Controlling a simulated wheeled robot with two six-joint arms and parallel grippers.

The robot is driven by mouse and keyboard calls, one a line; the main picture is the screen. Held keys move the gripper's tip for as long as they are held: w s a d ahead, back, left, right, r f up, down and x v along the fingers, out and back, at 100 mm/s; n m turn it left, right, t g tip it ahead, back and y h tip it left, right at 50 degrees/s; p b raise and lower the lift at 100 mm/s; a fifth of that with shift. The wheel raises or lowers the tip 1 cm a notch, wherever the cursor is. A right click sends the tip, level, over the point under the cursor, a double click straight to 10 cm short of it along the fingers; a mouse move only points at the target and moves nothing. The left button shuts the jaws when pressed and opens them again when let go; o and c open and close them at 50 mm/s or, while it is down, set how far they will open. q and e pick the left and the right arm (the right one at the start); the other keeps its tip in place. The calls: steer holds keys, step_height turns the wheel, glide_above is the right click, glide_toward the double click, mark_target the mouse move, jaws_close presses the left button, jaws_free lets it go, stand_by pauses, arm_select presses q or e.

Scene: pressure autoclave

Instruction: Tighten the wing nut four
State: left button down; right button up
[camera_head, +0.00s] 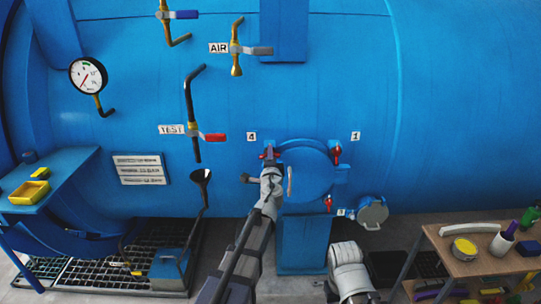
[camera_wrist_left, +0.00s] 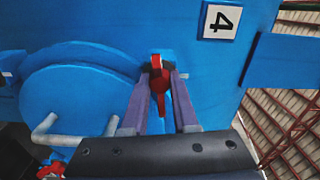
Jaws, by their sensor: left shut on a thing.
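The round blue hatch (camera_head: 308,172) sits on the big blue vessel, with red wing nuts around its rim. Wing nut four (camera_head: 269,153) is at the hatch's upper left, beside the label 4 (camera_head: 251,136). My left gripper (camera_head: 268,158) reaches up to it and partly hides it. In the left wrist view, the red wing nut (camera_wrist_left: 159,85) is between the two purple-grey fingers, with one wing pointing down; the gripper is shut on it. The label 4 (camera_wrist_left: 221,20) is above right. My right gripper does not show.
Another red wing nut (camera_head: 337,153) is at the hatch's upper right and one (camera_head: 329,203) at lower right. A grey handle (camera_wrist_left: 60,135) stands out from the hatch. A wooden table (camera_head: 475,258) with items is at the right; a blue shelf (camera_head: 60,178) is at the left.

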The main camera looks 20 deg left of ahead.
arm_select(q)
steer(key=m, duration=0.5)
steer(key=shift+f+m, duration=0.1)
steer(key=shift+m, duration=0.2)
steer(key=m, duration=0.8)
steer(key=shift+s+f+m, duration=0.1)
steer(key=shift+m, duration=0.3)
steer(key=shift+a+m, duration=0.15)
steer(key=shift+m, duration=2.15)
steer(key=c, duration=0.7)
jaws_free()
